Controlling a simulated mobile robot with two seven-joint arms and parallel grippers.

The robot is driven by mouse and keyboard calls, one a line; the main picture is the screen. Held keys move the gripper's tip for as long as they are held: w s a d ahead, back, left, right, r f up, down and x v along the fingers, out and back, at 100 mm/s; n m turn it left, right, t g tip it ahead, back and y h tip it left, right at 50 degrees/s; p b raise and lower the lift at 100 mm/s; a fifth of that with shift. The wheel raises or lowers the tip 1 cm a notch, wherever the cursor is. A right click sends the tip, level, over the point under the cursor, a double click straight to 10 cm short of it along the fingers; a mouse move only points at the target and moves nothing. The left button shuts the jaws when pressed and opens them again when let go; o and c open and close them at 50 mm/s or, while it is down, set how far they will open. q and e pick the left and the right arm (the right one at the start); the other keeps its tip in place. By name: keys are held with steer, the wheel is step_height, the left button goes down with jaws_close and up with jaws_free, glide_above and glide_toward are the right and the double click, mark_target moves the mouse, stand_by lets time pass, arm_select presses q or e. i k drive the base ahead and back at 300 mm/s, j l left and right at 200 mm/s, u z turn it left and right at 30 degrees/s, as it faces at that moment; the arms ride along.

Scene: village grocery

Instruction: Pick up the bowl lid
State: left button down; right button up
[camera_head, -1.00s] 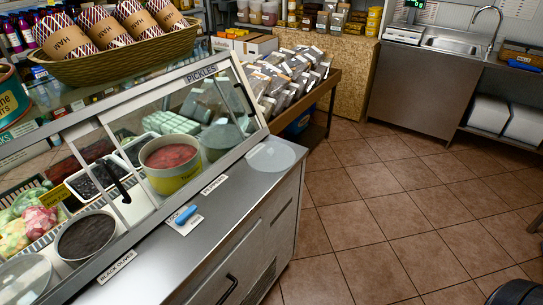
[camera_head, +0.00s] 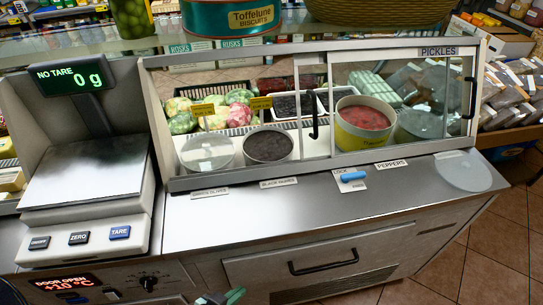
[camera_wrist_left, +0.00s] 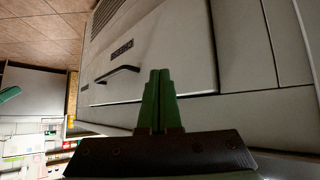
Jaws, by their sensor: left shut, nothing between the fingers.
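A round, translucent bowl lid (camera_head: 463,171) lies flat on the right end of the steel counter, beside the peppers label. Other clear lids seem to cover the green olives bowl (camera_head: 208,152) and the bowl under the pickles sign (camera_head: 420,124), both behind the glass. The peppers bowl (camera_head: 364,118) and black olives bowl (camera_head: 268,145) are uncovered. My left gripper (camera_head: 235,296) shows only its green fingertips at the bottom edge of the head view, far left of the loose lid. In the left wrist view its fingers (camera_wrist_left: 157,100) are shut and empty, before the counter front.
The glass display case (camera_head: 315,90) stands behind the counter top (camera_head: 320,205). A scale (camera_head: 85,190) stands at the left. A drawer handle (camera_head: 323,262) projects from the front. The counter's middle is clear.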

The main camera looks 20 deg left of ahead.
mark_target(463, 171)
steer(key=l+u, duration=0.2)
steer(key=u, duration=0.25)
steer(key=i+l+u, duration=0.1)
steer(key=l+u, duration=0.15)
steer(key=u, duration=0.2)
steer(key=l+u, duration=0.2)
steer(key=l, duration=0.25)
steer(key=k+l+u, duration=0.2)
steer(key=l, duration=0.85)
steer(key=k+l+u, duration=0.15)
steer(key=l, duration=0.45)
steer(key=k+l, duration=0.1)
steer(key=l, duration=0.55)
